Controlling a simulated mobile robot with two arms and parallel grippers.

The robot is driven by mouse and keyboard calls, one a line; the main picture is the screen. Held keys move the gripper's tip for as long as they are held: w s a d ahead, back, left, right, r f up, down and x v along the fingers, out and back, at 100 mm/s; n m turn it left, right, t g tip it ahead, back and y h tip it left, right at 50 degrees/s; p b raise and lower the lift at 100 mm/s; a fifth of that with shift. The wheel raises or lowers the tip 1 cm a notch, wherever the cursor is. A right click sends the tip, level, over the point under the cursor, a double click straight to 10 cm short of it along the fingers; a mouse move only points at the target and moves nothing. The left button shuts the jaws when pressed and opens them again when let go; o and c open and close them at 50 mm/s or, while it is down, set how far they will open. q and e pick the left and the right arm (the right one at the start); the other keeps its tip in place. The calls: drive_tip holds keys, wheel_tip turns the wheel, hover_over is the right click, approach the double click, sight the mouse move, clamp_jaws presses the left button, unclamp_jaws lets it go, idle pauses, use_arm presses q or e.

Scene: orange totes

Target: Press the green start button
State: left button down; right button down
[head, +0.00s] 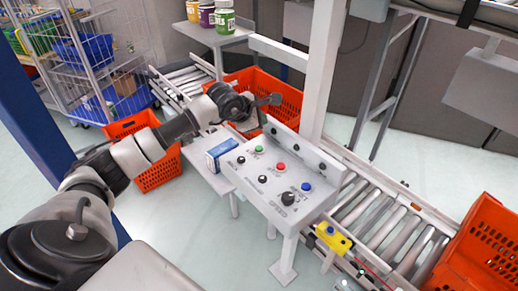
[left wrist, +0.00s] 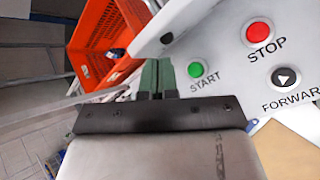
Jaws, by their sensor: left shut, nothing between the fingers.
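The green start button (head: 259,150) is on the sloped face of a white control panel (head: 262,191), left of a red stop button (head: 281,167). In the left wrist view the green start button (left wrist: 195,70) lies just right of my fingertips, with the word START below it. My left gripper (head: 275,99) is above and behind the panel's back left corner in the head view. Its two fingers (left wrist: 157,64) are together and empty in the left wrist view. The fingertips look apart from the button. My right gripper is not seen.
Black and blue buttons and a black knob (head: 288,198) share the panel. A white post (head: 322,70) rises behind it. Orange totes (head: 479,240) stand on the roller conveyor. A blue-and-white box (head: 222,153) sits left of the panel, and a yellow button box (head: 333,238) is at its front right.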

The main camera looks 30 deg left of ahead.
sight(260, 149)
use_arm(q)
wheel_tip(260, 149, down, 6)
drive_tip(key=b, duration=0.3)
drive_tip(key=shift+f, duration=0.25)
drive_tip(key=shift+f+b, duration=0.35)
drive_tip(key=shift+b, duration=0.15)
idle(1.2)
drive_tip(key=shift+f+b, duration=0.35)
drive_tip(key=shift+b, duration=0.2)
